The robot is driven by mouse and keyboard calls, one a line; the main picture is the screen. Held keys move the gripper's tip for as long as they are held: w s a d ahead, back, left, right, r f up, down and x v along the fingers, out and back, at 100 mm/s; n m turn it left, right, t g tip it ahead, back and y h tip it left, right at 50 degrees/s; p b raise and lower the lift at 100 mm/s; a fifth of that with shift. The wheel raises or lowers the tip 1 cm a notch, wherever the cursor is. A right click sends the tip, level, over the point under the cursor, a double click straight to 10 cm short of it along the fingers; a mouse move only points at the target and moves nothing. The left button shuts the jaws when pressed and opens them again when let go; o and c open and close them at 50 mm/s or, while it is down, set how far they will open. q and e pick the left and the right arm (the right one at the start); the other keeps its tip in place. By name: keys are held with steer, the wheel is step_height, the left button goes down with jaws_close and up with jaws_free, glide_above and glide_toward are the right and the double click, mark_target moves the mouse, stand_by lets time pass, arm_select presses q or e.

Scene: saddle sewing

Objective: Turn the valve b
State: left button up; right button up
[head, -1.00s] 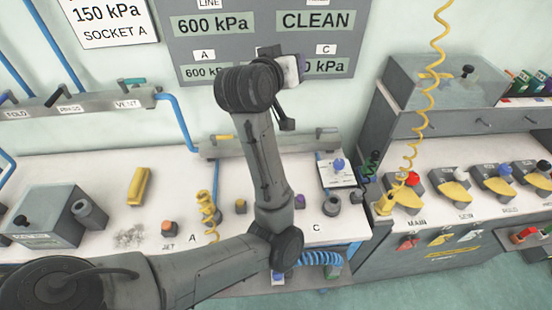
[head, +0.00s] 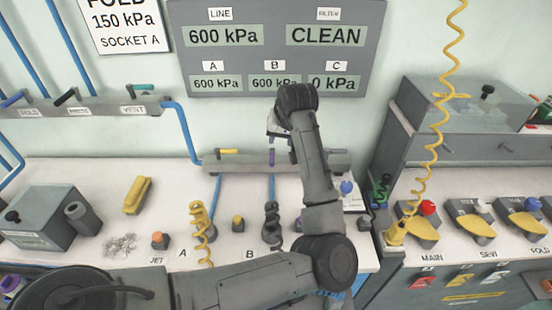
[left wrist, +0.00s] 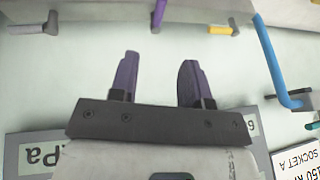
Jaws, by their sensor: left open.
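Valve B is on the grey rail below the wall panel. Its purple handle (head: 272,157) points across the rail, while the yellow handle of valve A (head: 228,152) lies along it. My left gripper (head: 279,132) hangs just above the purple handle, apart from it, and is partly hidden by my wrist. In the left wrist view the two purple fingers (left wrist: 158,72) are spread and empty. The purple handle (left wrist: 158,14) shows beyond them, roughly in line with the gap. My right gripper is not in view.
The wall panel (head: 275,50) reads 600 kPa at A and B and 0 kPa at C. A second rail (head: 85,108) with several valves is at left. A blue hose (head: 180,120) runs down the wall. Coiled yellow hoses (head: 198,232) stand near the rail.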

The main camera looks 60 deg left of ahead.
mark_target(272, 159)
arm_select(q)
steer(key=b+x, duration=0.3)
steer(key=x, duration=1)
steer(key=shift+a+f, duration=0.15)
steer(key=shift+f, duration=0.15)
steer(key=shift+c, duration=0.2)
jaws_close()
